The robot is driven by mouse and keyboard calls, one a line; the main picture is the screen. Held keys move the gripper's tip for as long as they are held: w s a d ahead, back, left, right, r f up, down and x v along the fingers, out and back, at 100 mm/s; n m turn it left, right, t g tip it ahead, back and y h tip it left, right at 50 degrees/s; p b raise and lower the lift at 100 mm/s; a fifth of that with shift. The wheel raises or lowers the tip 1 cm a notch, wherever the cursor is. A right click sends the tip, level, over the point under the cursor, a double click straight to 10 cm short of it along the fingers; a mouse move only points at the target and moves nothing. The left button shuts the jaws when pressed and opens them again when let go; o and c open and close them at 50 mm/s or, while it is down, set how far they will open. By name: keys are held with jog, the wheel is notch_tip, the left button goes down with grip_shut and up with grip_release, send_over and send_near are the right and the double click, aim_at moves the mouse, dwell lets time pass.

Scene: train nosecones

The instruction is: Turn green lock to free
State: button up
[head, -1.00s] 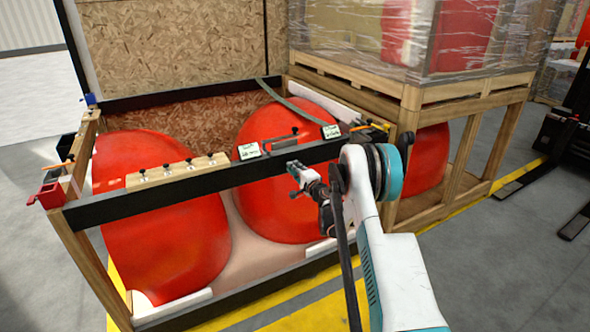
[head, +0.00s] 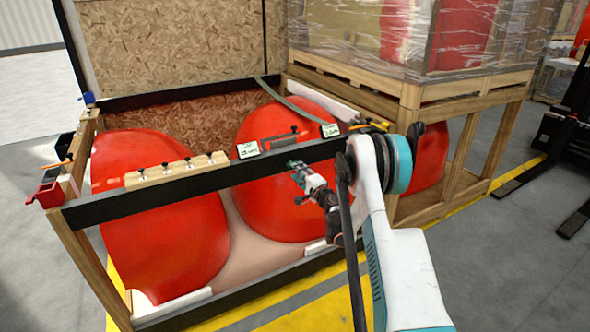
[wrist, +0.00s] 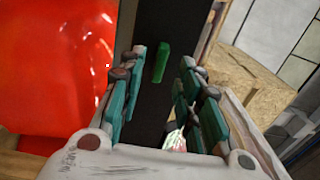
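The green lock (wrist: 161,62) is a small green bar on the dark front beam of the crate. In the wrist view it lies between the fingers of my gripper (wrist: 166,85), nearer the left finger, with a gap to the right one. The teal fingers are spread open and hold nothing. In the head view my gripper (head: 297,168) is at the near side of the dark beam (head: 215,180), in front of the right red nosecone. I cannot make out the green lock in the head view; whether a finger touches it is unclear.
Two red nosecones (head: 160,220) lie in the wooden crate. Coloured fittings sit at its corners: red (head: 46,196), blue (head: 90,98) and yellow (head: 378,124). White labels (head: 248,150) stand on the beam. A wrapped pallet stands at back right.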

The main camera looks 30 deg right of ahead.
jog(key=s, duration=0.7)
jog(key=shift+s, duration=0.25)
